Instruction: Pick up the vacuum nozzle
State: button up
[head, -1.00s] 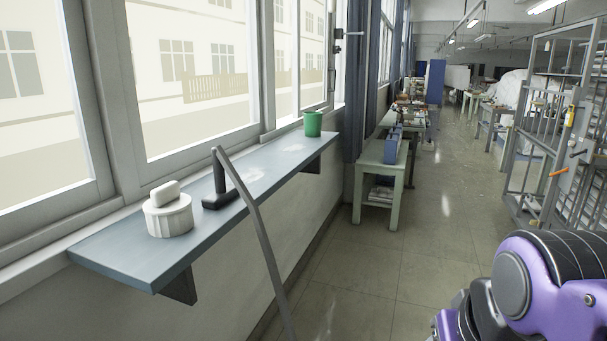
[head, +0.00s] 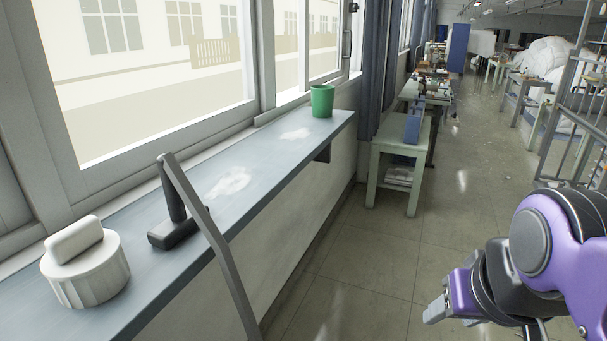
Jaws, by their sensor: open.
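The vacuum nozzle (head: 175,228) looks like a dark, T-shaped piece with a flat foot and an upright neck. It rests on the blue-grey window shelf (head: 262,170) at the left. A long grey bar or tube (head: 212,232) rises in front of the shelf, and its top end is close to the neck's top. I cannot tell if they are joined. My gripper (head: 436,311) appears at the lower right, at the end of my purple arm. It is open, well to the right of the shelf, and touches nothing. Part of it is hidden by the arm.
A white ribbed jar (head: 88,280) with a block-like top stands left of the nozzle. A green cup (head: 322,101) stands at the shelf's far end. Pale patches mark the shelf between. A green table (head: 401,146) stands beyond. The floor (head: 350,270) right of the shelf is clear.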

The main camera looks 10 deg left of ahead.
aim_at(180, 223)
jog(key=i+l+u, duration=0.2)
jog(key=i, duration=0.7)
jog(key=i+j, duration=0.05)
